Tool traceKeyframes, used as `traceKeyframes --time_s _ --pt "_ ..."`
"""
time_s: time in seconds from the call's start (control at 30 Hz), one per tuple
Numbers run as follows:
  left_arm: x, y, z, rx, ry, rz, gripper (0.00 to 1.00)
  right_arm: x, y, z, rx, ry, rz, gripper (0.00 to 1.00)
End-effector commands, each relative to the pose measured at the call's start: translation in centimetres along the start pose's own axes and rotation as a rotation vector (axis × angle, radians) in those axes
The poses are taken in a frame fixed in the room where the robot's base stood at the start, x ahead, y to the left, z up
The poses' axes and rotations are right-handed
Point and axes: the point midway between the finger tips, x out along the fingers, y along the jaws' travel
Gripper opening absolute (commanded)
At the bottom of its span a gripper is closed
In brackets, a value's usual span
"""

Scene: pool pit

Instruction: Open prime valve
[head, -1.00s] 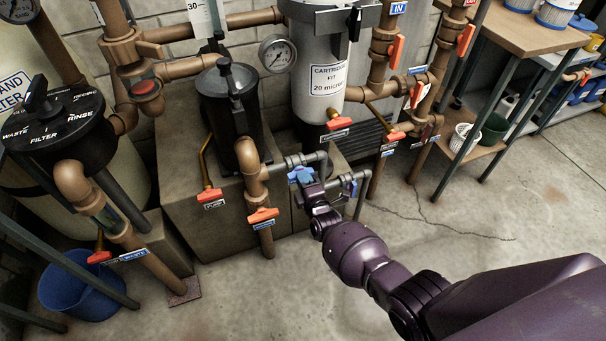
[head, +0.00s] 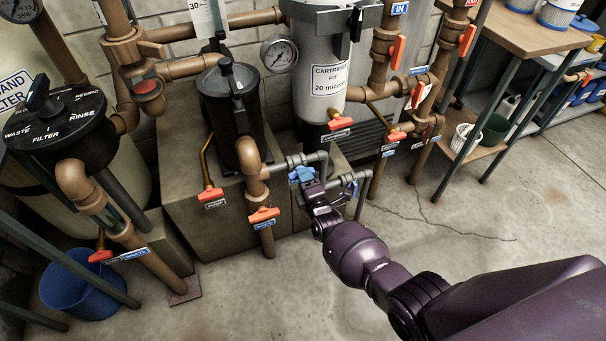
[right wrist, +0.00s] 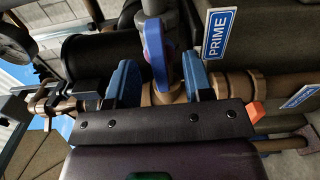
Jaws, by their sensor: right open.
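The prime valve's blue handle (right wrist: 156,52) stands out from a grey pipe in the right wrist view, beside a blue-and-white PRIME label (right wrist: 217,34). My right gripper (right wrist: 160,74) is open, with one blue finger on each side of the valve and visible gaps to the handle. In the head view my right gripper (head: 304,178) is at the grey pipework in front of the pump block. There its blue fingers and the valve handle are too small to tell apart. My left gripper is not in view.
Brown pipes with orange-handled valves stand close by, such as the one (head: 263,215) left of the gripper. A blue bucket (head: 80,285) sits at left. The concrete floor in front is clear.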

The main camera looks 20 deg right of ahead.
Motion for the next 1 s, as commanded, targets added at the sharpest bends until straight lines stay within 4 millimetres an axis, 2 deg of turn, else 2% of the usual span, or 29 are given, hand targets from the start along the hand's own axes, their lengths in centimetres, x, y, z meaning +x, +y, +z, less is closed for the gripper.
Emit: traceKeyframes --time_s 0.2,0.6,1.0 --pt "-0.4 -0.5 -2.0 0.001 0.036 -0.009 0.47 -2.1 0.6 0.0 0.002 -0.001 0.005 0.47" --pt "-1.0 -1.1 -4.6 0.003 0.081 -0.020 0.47 -6.3 0.3 0.0 0.002 -0.001 0.003 0.47" --pt "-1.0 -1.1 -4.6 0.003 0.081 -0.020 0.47 -6.8 0.0 0.0 0.001 0.000 0.000 0.47"
